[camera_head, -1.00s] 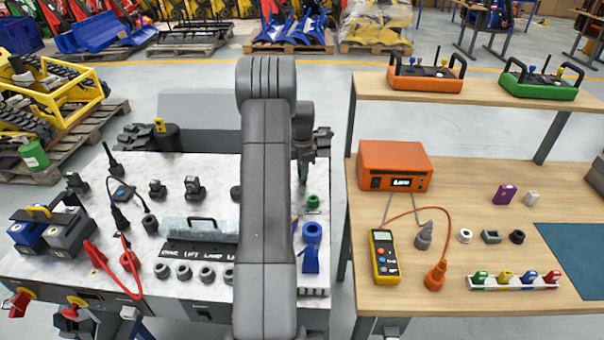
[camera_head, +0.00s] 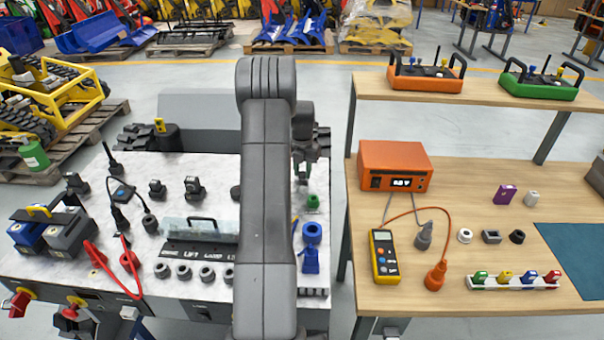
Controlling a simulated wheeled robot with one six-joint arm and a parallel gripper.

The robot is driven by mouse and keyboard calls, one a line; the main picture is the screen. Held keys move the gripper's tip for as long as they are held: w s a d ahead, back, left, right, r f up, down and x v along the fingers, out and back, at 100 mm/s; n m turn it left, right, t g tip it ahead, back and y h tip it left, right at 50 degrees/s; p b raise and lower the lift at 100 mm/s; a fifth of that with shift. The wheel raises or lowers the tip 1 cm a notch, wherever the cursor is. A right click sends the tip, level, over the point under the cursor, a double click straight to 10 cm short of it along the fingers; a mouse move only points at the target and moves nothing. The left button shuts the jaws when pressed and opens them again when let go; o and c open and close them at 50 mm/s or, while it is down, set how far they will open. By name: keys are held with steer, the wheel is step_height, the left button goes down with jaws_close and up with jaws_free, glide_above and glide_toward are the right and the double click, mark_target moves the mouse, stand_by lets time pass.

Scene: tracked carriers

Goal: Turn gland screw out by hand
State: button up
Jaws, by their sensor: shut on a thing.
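My gripper (camera_head: 303,172) shows at the far side of the marble-topped carrier (camera_head: 130,230), just right of my grey arm. It points down and its fingers are small and partly dark in the view. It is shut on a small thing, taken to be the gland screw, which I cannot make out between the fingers. A green fitting (camera_head: 312,201) stands on the carrier top just below and right of the gripper. My arm hides the middle of the carrier top.
A blue ring (camera_head: 312,232) and a blue tool (camera_head: 310,261) are right of my arm. A clear cover with a black handle (camera_head: 202,222) and several grey sockets are left. The wooden bench (camera_head: 455,210) at right carries an orange meter box (camera_head: 394,166) and a yellow multimeter (camera_head: 384,257).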

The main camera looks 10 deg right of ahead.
steer(key=shift+f, duration=0.1)
steer(key=o, duration=0.8)
